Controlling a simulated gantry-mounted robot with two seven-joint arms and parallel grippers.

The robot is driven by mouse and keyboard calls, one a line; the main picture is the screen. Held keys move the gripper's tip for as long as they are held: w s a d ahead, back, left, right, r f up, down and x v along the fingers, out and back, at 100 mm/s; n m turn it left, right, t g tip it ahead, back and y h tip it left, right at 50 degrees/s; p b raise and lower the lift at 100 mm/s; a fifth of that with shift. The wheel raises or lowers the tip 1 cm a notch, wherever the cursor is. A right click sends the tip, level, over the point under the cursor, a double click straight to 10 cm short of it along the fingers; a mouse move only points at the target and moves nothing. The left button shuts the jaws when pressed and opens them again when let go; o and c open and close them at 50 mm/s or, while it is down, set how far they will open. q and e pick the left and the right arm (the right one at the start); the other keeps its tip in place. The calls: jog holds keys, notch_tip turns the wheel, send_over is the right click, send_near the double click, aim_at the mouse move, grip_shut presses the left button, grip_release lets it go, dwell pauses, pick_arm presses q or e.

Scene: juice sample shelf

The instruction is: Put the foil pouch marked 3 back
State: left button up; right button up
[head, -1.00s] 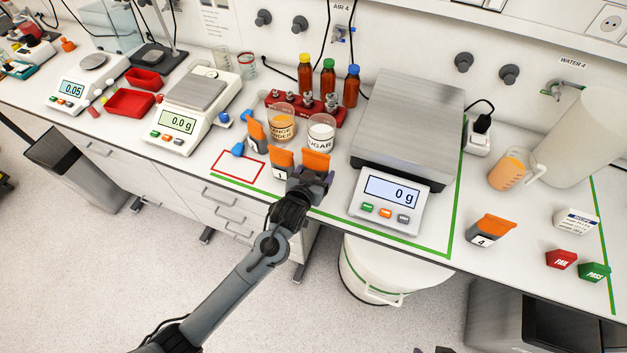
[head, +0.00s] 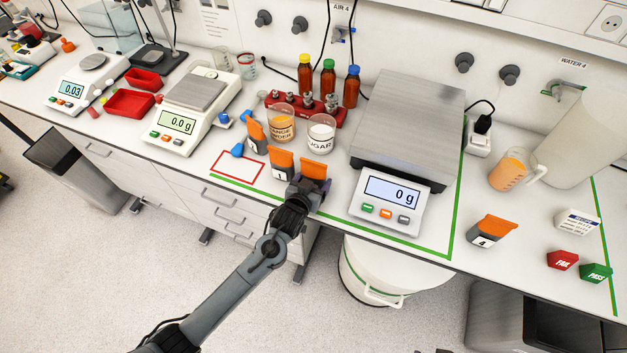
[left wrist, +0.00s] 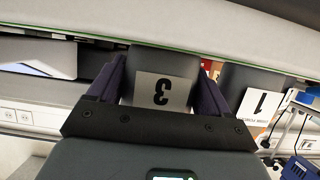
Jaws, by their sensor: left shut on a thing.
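The foil pouch marked 3 (left wrist: 160,84), grey with an upside-down label, sits between the purple fingers of my left gripper (left wrist: 165,82) in the left wrist view. In the head view my left gripper (head: 308,184) is shut on this pouch, whose orange top (head: 314,164) shows above the fingers. It is at the bench's front, left of the large scale. I cannot tell whether its base touches the bench. The pouch marked 1 (head: 281,163) stands close on its left and also shows in the left wrist view (left wrist: 262,105). My right gripper is not in view.
Another orange-topped pouch (head: 256,134) and the jars of orange powder (head: 281,123) and sugar (head: 320,134) stand behind. The large scale (head: 386,205) is to the right, and the pouch marked 4 (head: 490,232) beyond it. A red outlined rectangle (head: 237,183) is empty.

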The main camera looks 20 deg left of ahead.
pick_arm(q)
jog(key=o, duration=1.2)
jog(key=shift+o, duration=0.2)
jog(key=shift+s+r, duration=0.1)
jog(key=shift+r, duration=0.1)
jog(key=shift+s+r, duration=0.15)
jog(key=shift+s, duration=0.15)
jog(key=s+a+r+m+g+p, duration=0.1)
jog(key=s+g, duration=0.9)
jog(key=s, duration=2.3)
jog(key=a+r+m, duration=0.1)
jog(key=a, duration=0.1)
jog(key=shift+s+a+r, duration=0.25)
jog(key=shift+a+r, duration=0.1)
